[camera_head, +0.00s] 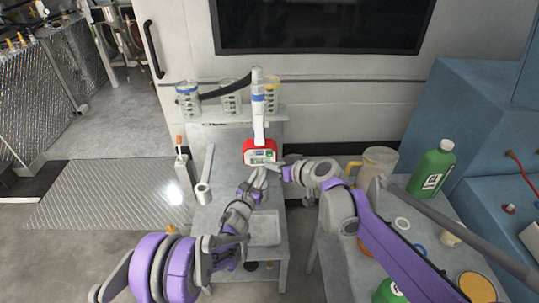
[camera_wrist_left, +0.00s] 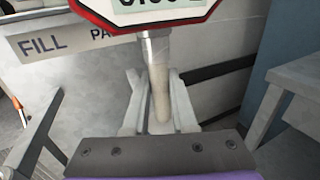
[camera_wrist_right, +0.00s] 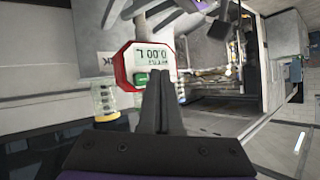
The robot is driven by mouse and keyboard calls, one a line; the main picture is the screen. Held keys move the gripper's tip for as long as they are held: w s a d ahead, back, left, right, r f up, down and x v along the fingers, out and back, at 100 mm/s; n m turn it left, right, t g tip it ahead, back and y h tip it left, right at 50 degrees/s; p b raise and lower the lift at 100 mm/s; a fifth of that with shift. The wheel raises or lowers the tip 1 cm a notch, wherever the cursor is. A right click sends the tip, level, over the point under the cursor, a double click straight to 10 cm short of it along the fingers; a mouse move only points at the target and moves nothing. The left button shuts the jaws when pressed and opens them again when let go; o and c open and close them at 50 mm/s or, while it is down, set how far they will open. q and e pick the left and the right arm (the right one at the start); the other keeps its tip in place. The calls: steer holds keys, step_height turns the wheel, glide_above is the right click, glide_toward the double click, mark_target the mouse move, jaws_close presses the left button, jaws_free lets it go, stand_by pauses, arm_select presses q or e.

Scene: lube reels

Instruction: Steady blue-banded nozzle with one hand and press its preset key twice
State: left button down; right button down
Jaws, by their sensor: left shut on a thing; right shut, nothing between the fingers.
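The blue-banded nozzle (camera_head: 258,100) stands upright, with a white handle, a blue band near its top and a red meter housing (camera_head: 260,143) below. My left gripper (camera_head: 258,178) is shut on the pale spout (camera_wrist_left: 160,85) under the housing. My right gripper (camera_head: 279,164) is shut and empty, its tips close to the lower right of the meter face. In the right wrist view, the display (camera_wrist_right: 152,57) appears upside down and seems to read 0.00 L. A green key (camera_wrist_right: 140,79) lies just left of the shut fingertips (camera_wrist_right: 158,80); contact with any key cannot be told.
Clear measuring cups (camera_head: 188,100) stand on the shelf behind, left of the nozzle. A grey side table (camera_head: 350,275) at right holds a green bottle (camera_head: 432,168) and a clear jug (camera_head: 374,165). A grey tray (camera_head: 264,228) lies below my left gripper.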

arm_select(q)
steer(key=c, duration=0.6)
jaws_free()
steer(key=shift+c, duration=0.2)
arm_select(e)
steer(key=s, duration=0.3)
steer(key=shift+s, duration=0.25)
